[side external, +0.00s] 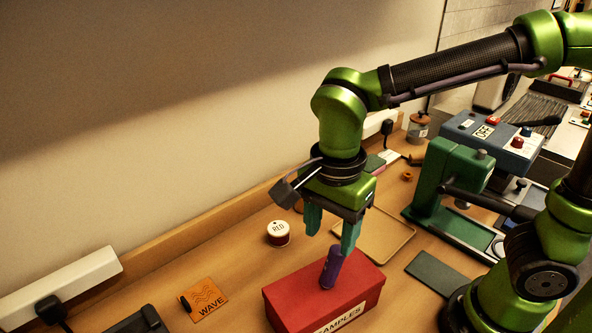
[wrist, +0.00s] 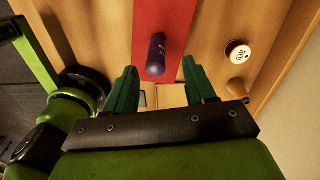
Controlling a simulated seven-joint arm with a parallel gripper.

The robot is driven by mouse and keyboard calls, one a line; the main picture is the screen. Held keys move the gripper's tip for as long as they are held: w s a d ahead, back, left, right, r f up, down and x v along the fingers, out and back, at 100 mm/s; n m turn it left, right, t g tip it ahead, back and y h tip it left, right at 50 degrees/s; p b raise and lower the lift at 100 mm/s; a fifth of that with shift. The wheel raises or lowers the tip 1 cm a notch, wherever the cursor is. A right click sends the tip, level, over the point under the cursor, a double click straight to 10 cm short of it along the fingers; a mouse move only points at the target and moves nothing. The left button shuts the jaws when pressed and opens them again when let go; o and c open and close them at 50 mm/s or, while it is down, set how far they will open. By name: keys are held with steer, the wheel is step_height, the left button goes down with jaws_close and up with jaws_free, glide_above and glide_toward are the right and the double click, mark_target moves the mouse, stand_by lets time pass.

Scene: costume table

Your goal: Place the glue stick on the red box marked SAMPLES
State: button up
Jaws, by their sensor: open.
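The purple glue stick (side external: 331,267) stands about upright on the lid of the red box marked SAMPLES (side external: 290,291). My gripper (side external: 330,242) is above the box with its fingers apart and nothing held between them. In the side view the right fingertip is close to the top of the stick; I cannot tell whether they touch. In the wrist view the glue stick (wrist: 156,52) shows over the red lid (wrist: 176,22), beyond and between the two open fingers (wrist: 160,74).
A round tin marked RED (side external: 278,233) stands behind the box, near the wall. An orange WAVE card (side external: 206,299) lies left. A shallow tan tray (side external: 385,237) and a dark flat pad (side external: 438,273) lie right, before a green machine (side external: 440,180).

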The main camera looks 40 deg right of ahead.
mark_target(328, 260)
step_height(328, 260, up, 4)
steer(key=s+d+n+t+y, duration=0.1)
steer(key=d+n+t+y, duration=0.1)
steer(key=d+n+t, duration=0.5)
steer(key=d+n, duration=0.5)
steer(key=d, duration=0.2)
steer(key=shift+s+d+r, duration=0.25)
steer(key=shift+d+r, duration=0.05)
steer(key=shift+d, duration=0.1)
